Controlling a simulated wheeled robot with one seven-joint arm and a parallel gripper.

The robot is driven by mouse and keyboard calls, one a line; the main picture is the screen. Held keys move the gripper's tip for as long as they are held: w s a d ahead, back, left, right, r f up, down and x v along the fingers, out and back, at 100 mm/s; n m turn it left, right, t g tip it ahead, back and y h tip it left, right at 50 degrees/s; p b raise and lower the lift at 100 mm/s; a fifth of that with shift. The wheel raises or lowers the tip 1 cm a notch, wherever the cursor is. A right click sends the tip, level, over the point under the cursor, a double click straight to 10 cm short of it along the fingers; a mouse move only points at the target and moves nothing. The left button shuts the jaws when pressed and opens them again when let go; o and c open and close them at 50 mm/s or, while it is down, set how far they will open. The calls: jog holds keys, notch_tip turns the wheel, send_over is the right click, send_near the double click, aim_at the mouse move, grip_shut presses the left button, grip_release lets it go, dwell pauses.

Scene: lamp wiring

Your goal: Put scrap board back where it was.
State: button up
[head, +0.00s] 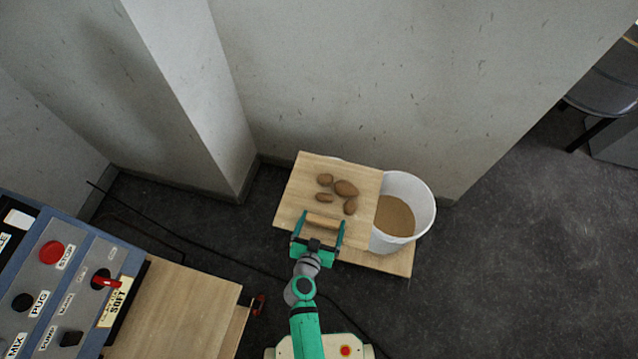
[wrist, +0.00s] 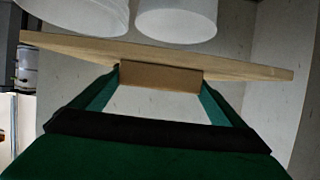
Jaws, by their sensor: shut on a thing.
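The scrap board (head: 290,200) is a pale square wooden board with several brown lumps (head: 346,188) on top and a handle block (head: 323,221) along its near edge. My gripper (head: 320,228) is shut on this handle block, which shows between the green fingers in the wrist view (wrist: 160,76). The board extends away from my gripper, beside and partly over the white bucket (head: 421,217) in the head view. I cannot tell whether the board rests on anything. The lumps do not show in the wrist view.
The bucket holds tan material and stands on a low wooden base (head: 390,263). A second white tub (wrist: 85,15) shows in the wrist view, mostly hidden by the board in the head view. A control panel (head: 60,270) and wooden table (head: 175,310) stand left. Walls close the back.

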aim_at(316, 210)
jog(key=shift+a+r, duration=0.1)
jog(key=shift+a, duration=0.1)
jog(key=shift+d+n+y, duration=0.2)
jog(key=shift+n+y, duration=0.1)
jog(key=shift+y, duration=0.1)
jog(key=shift+w+d+n, duration=0.1)
jog(key=shift+w+n, duration=0.2)
jog(key=shift+w, duration=0.05)
jog(key=shift+w+a+n+y, duration=0.2)
jog(key=shift+w+n+y, duration=0.2)
jog(key=shift+w+y, duration=0.35)
jog(key=shift+n+t+y, duration=0.3)
jog(key=shift+n+y, duration=0.3)
jog(key=shift+y, duration=0.15)
jog(key=w, duration=0.1)
jog(key=w+a+r, duration=0.1)
jog(key=w, duration=0.1)
jog(key=shift+w+a+r, duration=0.2)
jog(key=shift+w+a, duration=0.1)
jog(key=shift+w+a+r, duration=0.25)
jog(key=shift+w, duration=0.2)
jog(key=shift+w+a+r, duration=0.2)
jog(key=shift+w+a, duration=0.05)
jog(key=shift+w, duration=0.15)
